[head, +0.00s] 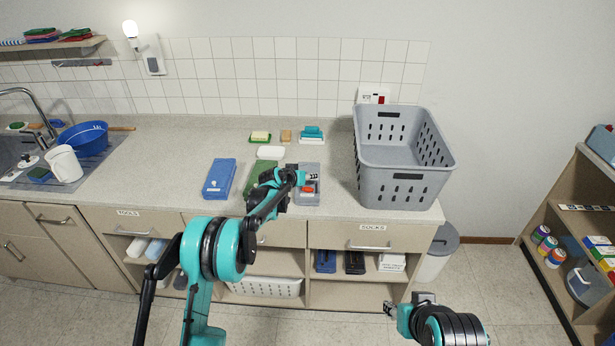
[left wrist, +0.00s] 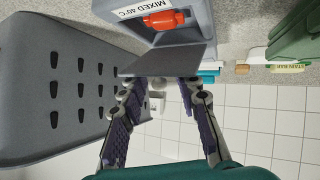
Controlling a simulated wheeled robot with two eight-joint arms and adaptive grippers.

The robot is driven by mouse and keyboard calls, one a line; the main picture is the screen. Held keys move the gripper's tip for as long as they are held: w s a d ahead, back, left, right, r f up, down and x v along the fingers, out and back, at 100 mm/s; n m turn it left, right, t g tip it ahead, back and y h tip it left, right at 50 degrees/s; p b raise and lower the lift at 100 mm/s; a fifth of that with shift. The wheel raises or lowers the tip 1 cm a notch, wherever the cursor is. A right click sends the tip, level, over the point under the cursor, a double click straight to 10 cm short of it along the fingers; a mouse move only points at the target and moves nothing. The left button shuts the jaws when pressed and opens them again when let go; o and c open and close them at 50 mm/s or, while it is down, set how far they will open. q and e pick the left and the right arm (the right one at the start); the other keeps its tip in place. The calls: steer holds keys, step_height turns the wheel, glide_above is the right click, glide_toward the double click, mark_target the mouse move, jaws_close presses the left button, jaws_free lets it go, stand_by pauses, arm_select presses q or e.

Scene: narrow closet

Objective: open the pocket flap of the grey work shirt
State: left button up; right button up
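The grey work shirt (head: 306,200) lies folded on the counter, left of the grey basket. In the left wrist view the shirt (left wrist: 203,18) has a label reading "MIXED 40°C". A red-orange object (left wrist: 165,19) shows in its pocket, and in the head view too (head: 307,188). The grey pocket flap (left wrist: 168,60) stands out from the pocket, leaving the object visible. My left gripper (head: 312,176) is over the shirt. In the wrist view its fingers (left wrist: 160,86) are apart, tips at the flap's edge; contact is unclear. My right gripper (head: 389,308) is low, in front of the cabinet.
A perforated grey basket (head: 405,190) stands close right of the shirt. A green folded item (head: 262,175) and a blue one (head: 219,179) lie to the left. Soap dishes (head: 260,137) and a white oval item (head: 270,153) are behind. A sink is at far left.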

arm_select(q)
steer(key=shift+s, duration=0.1)
steer(key=v, duration=1.2)
